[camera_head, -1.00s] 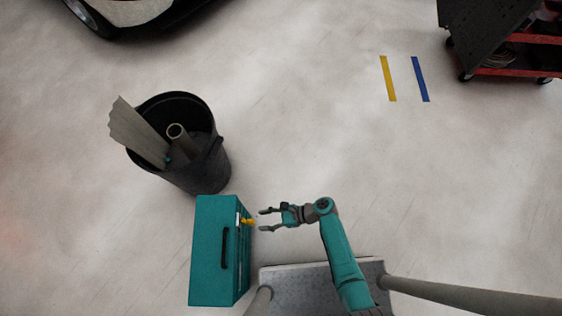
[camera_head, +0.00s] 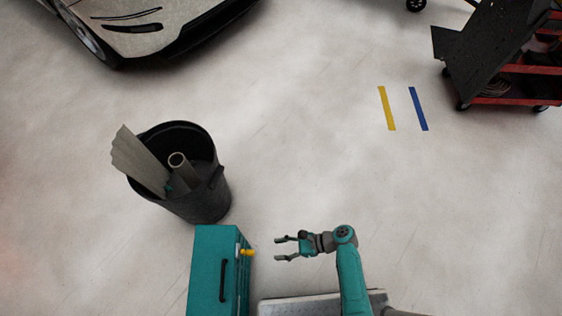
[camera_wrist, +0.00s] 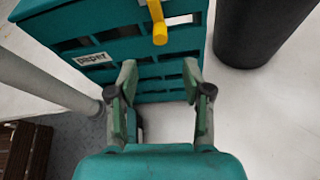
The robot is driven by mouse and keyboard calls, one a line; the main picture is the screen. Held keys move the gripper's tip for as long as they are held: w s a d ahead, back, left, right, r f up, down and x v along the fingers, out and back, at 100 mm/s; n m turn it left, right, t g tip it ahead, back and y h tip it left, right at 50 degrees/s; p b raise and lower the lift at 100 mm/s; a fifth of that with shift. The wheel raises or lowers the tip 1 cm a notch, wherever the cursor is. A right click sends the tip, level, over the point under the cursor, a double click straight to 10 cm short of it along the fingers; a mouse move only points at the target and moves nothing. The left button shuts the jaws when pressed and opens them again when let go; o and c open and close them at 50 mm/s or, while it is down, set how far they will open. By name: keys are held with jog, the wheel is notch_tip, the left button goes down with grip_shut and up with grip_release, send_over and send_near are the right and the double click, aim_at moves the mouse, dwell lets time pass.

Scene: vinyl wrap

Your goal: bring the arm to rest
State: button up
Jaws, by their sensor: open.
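My gripper (camera_head: 281,248) is open and empty, with its fingers pointing left in the head view. A teal box (camera_head: 209,265) with a dark handle stands to its left, a short gap away. In the wrist view the open fingers (camera_wrist: 160,95) frame the slotted teal side (camera_wrist: 110,50), which bears a label reading "paper" (camera_wrist: 91,59).
A black bin (camera_head: 205,206) holding a pale sheet (camera_head: 138,161) and a tube (camera_head: 177,161) stands behind the box. A car (camera_head: 150,25), a red cart (camera_head: 510,99), and yellow (camera_head: 387,108) and blue (camera_head: 418,108) floor strips lie farther off. The middle floor is clear.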

jog(key=s+d+f+n+t+h, duration=0.2)
jog(key=s+f+h, duration=0.1)
jog(key=s, duration=0.3)
jog(key=s+d+r+n+t+h, duration=0.5)
jog(key=s+d+r+n+h, duration=0.15)
jog(key=d, duration=0.25)
jog(key=s+d+r+n+t+h, duration=0.1)
jog(key=r+n, duration=0.3)
jog(key=r, duration=0.7)
jog(key=d+r+n+t+h, duration=0.1)
jog(key=d+r+n+t, duration=0.2)
jog(key=r, duration=0.8)
jog(key=s+d+r+n+t+h, duration=0.1)
jog(key=r+n+t, duration=0.3)
jog(key=r, duration=0.7)
jog(key=shift+s+d+r+n+h, duration=0.35)
jog(key=shift+d+h, duration=0.1)
jog(key=shift+h, duration=0.1)
